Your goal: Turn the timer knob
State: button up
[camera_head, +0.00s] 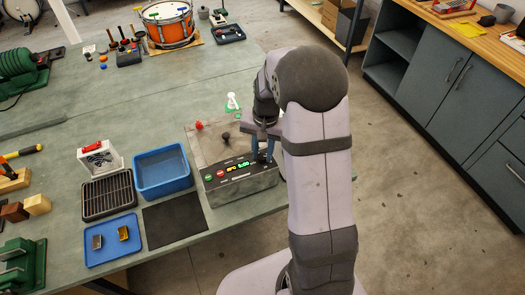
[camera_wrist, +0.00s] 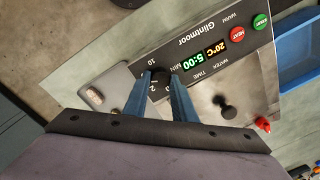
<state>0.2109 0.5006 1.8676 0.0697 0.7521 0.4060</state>
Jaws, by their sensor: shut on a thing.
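The timer knob (camera_wrist: 161,77) is a black round knob at the end of the control panel, beside a dial with printed numbers. My gripper (camera_wrist: 160,84) has its two blue fingers closed on the knob in the wrist view, one on each side. In the head view my gripper (camera_head: 263,155) is over the right end of the panel, and the knob is hidden behind it. The machine's panel (camera_head: 237,169) is dark, with a green and a red button and a lit display (camera_wrist: 206,55) reading 5:00 and 20°C.
A black knob (camera_head: 226,137) and a red knob (camera_head: 199,125) stand on the machine's top. A blue bin (camera_head: 163,172), a black mat (camera_head: 174,219) and a blue tray (camera_head: 112,241) with small metal pieces lie to its left. The bench's right edge is close by.

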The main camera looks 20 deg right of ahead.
aim_at(264, 156)
jog(key=shift+m, duration=0.4)
jog(key=o, duration=1)
jog(key=shift+o, duration=0.2)
jog(key=shift+s+d+r+b, duration=0.1)
jog(key=shift+r+b, duration=0.45)
jog(key=shift+r, duration=1.3)
jog(key=shift+d+r+b, duration=0.1)
jog(key=shift+r+b, duration=0.45)
jog(key=shift+r, duration=1.3)
